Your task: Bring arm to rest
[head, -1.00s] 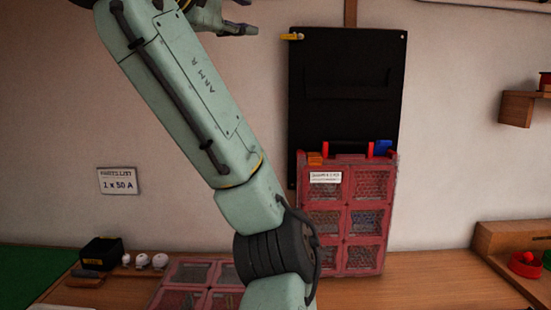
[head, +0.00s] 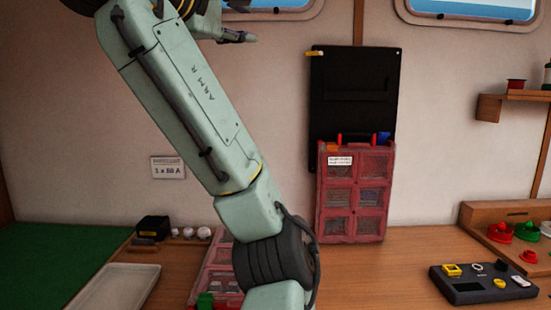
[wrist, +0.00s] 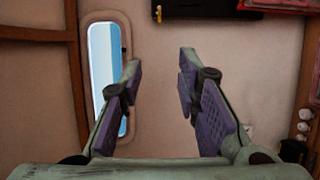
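My gripper (wrist: 160,75) shows in the wrist view with its two purple-padded fingers apart and nothing between them. Behind the fingers is the bare wall with a window. In the head view my arm, a pale green limb marked with lettering, rises from the bottom centre to the upper left. Part of my gripper (head: 240,37) shows there near the top, high above the bench and in front of the wall. Its fingertips touch nothing that I can see.
A red parts case (head: 355,190) stands upright against a black board (head: 353,80) on the wooden bench. Another red case (head: 222,262) lies partly behind my arm. A tray (head: 118,285), a black control box (head: 482,283) and a wall shelf (head: 512,97) are around. The air is clear.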

